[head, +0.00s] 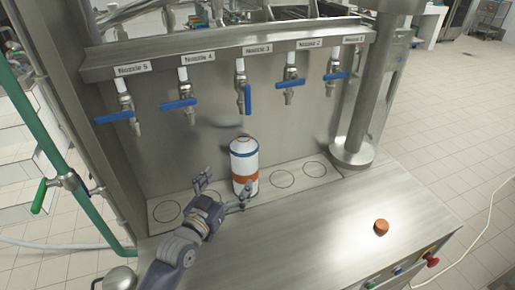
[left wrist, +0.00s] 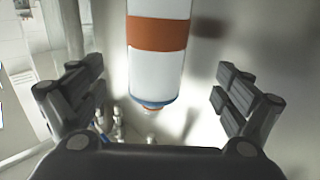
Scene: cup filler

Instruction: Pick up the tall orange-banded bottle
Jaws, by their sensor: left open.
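The tall bottle (head: 244,165) is white with an orange band low down and a blue ring near its top. It stands upright under Nozzle 3 on the steel counter. My left gripper (head: 224,186) is open just in front of it and to the left, with its fingers pointing toward the bottle. In the left wrist view the bottle (left wrist: 157,50) appears between the two spread fingers (left wrist: 160,100), with clear gaps on both sides. The bottle's bottom end is out of the left wrist view. My right gripper is not in view.
Several labelled nozzles with blue handles, such as Nozzle 3 (head: 241,84), hang above the counter (head: 300,225). Marked circles (head: 283,179) lie beneath them. A thick steel column (head: 368,100) stands to the right. An orange cap (head: 381,227) lies at the front right. The counter between is clear.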

